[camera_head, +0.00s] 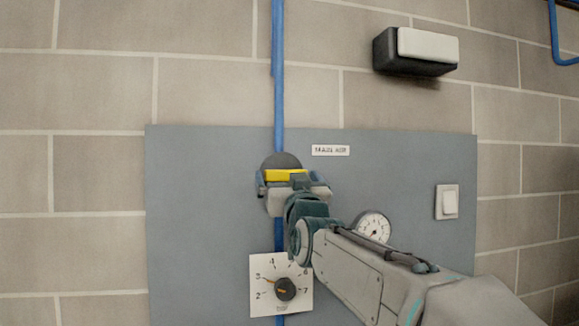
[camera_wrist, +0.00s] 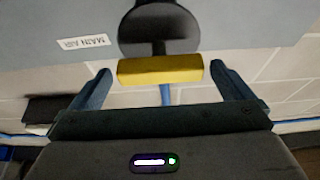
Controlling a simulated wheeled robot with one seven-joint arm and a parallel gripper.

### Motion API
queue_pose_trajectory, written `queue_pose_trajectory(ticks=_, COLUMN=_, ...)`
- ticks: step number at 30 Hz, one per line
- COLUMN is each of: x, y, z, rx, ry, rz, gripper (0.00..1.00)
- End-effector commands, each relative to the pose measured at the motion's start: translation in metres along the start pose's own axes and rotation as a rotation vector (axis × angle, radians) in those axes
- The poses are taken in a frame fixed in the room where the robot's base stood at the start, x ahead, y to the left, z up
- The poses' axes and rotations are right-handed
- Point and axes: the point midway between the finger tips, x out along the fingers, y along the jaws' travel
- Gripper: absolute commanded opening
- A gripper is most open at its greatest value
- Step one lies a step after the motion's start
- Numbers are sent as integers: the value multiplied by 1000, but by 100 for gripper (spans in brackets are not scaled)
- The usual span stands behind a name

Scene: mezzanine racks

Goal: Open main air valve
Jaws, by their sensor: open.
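The main air valve has a yellow handle (camera_head: 284,175) on a dark round body (camera_head: 281,160), on the blue pipe in front of a grey panel. In the head view the handle lies crosswise to the upright pipe. My gripper (camera_head: 287,181) is at the valve, its fingers on either side of the handle. In the wrist view the yellow handle (camera_wrist: 160,70) lies between the two open fingertips of my gripper (camera_wrist: 160,75), with a small gap at each end. The dark valve body (camera_wrist: 159,28) shows beyond it. My wrist hides the lower part of the valve in the head view.
A "MAIN AIR" label (camera_head: 331,150) is on the grey panel (camera_head: 200,200). A pressure gauge (camera_head: 374,226), partly behind my arm, a numbered dial (camera_head: 284,289) and a white switch (camera_head: 447,202) sit nearby. A black and white box (camera_head: 416,50) is on the wall above.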

Motion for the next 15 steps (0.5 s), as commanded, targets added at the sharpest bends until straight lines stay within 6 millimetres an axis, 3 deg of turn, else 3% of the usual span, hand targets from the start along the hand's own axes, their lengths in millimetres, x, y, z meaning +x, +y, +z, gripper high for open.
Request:
queue_pose_trajectory(ticks=6, x=23, y=0, z=-1, rx=1, ry=-1, rz=-1, gripper=100)
queue_pose_trajectory(ticks=15, x=27, y=0, z=0, rx=1, ry=0, rz=0, gripper=100)
